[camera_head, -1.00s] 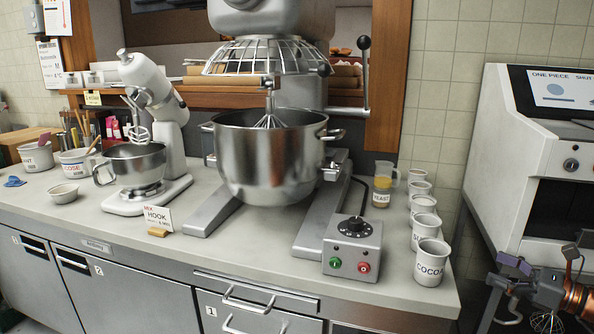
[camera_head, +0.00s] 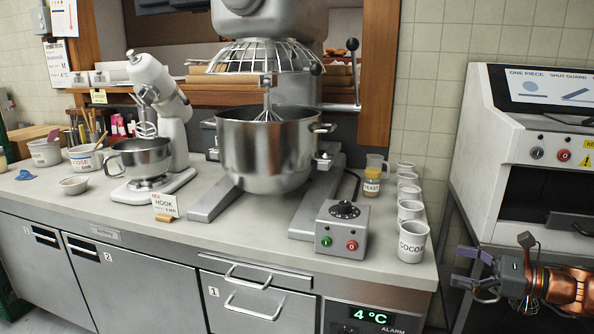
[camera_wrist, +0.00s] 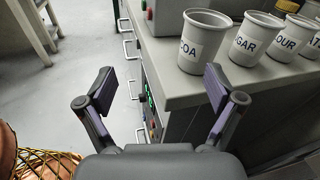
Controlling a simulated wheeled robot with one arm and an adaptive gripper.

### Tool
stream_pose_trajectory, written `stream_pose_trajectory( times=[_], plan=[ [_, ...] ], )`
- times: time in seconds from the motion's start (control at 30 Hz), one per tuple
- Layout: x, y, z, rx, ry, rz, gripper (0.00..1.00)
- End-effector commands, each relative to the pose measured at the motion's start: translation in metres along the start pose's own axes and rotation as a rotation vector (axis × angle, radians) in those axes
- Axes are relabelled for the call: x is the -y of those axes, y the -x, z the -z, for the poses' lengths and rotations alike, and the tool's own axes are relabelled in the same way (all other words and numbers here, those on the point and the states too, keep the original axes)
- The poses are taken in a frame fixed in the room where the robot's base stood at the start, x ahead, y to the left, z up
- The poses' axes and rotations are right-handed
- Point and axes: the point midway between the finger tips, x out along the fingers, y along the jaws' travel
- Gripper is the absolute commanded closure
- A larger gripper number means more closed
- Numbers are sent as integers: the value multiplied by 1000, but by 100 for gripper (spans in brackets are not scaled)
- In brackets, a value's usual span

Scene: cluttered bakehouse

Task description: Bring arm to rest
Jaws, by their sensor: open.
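My gripper (camera_head: 468,269) is at the lower right of the head view, beside the right end of the steel counter. In the wrist view my gripper (camera_wrist: 158,90) has its two dark fingers spread wide with nothing between them. The copper-coloured part of my arm shows behind it in the head view. The cocoa cup (camera_head: 412,242) stands upright on the counter corner, apart from the gripper; it also shows in the wrist view (camera_wrist: 200,42).
The counter (camera_head: 285,247) holds a large mixer bowl (camera_head: 268,155), a control box (camera_head: 342,230) and a row of cups. A white machine (camera_head: 520,150) stands at the right, behind my arm.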

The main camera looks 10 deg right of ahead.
Motion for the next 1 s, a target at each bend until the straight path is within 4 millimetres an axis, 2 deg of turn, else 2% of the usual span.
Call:
stream_pose_trajectory(
  times=[0.17, 0.27, 0.4, 0.53, 0.7, 0.77, 0.9, 1.0],
  plan=[
    [-38, -44, -13, -54, 101, -139, 8],
    [-70, -73, -21, -98, 191, -246, 8],
    [-132, -112, -27, -173, 351, -441, 8],
    [-192, -132, -24, -236, 506, -624, 8],
    [-262, -137, -13, -308, 707, -860, 8],
    [-283, -133, -9, -332, 781, -938, 8],
    [-327, -116, 7, -386, 943, -1124, 8],
    [-352, -98, 18, -418, 1055, -1255, 8]
  ],
)
